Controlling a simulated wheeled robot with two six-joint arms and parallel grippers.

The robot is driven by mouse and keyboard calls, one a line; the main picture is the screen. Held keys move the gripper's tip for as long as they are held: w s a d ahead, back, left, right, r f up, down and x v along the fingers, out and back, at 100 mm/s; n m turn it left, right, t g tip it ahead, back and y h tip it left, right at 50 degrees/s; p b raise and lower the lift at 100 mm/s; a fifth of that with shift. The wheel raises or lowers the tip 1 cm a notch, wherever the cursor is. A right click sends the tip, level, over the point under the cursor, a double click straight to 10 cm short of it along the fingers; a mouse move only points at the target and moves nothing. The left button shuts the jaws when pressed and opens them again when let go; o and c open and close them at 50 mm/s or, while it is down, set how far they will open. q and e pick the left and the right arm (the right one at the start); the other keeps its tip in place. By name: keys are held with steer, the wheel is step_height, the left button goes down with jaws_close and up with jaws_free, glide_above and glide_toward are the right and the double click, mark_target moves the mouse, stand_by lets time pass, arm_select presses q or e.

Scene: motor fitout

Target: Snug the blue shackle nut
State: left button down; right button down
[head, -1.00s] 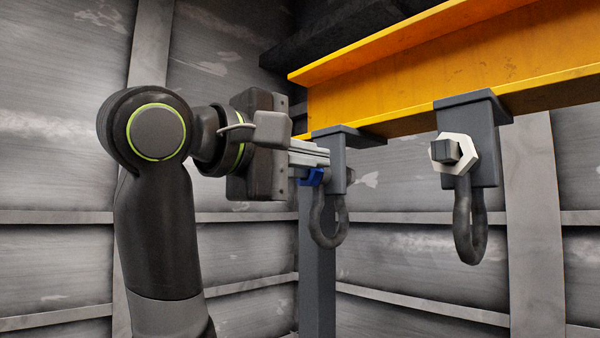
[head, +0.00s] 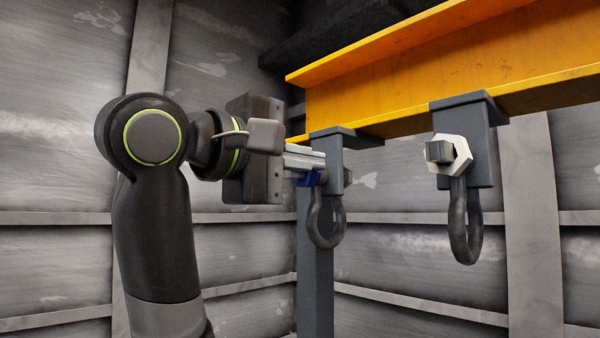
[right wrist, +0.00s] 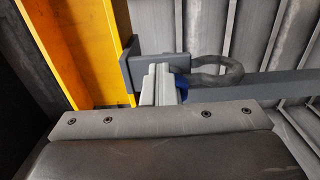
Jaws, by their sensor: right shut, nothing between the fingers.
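The blue shackle nut (head: 307,178) sits on the left hanging bracket (head: 328,158), beside the top of the dark left shackle (head: 326,220). My right gripper (head: 318,158) is shut and empty. Its pale fingers lie just above the nut in the head view and cover part of it; whether they touch it I cannot tell. In the right wrist view the fingers (right wrist: 160,85) are together next to the bracket, with the blue nut (right wrist: 182,87) partly hidden behind them. My left gripper is not in view.
A yellow beam (head: 440,80) runs overhead and carries both brackets. A second bracket to the right holds a white hex nut (head: 459,155) and another dark shackle (head: 464,225). A grey post (head: 316,280) stands behind the left shackle. The space between the shackles is clear.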

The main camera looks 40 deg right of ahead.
steer(key=shift+f, duration=0.6)
stand_by(0.6)
steer(key=shift+f, duration=0.4)
steer(key=shift+w+f, duration=0.1)
steer(key=shift+f, duration=0.2)
steer(key=shift+f, duration=0.25)
glide_toward(305, 185)
steer(key=s+d, duration=0.2)
steer(key=shift+d+f, duration=0.1)
stand_by(0.4)
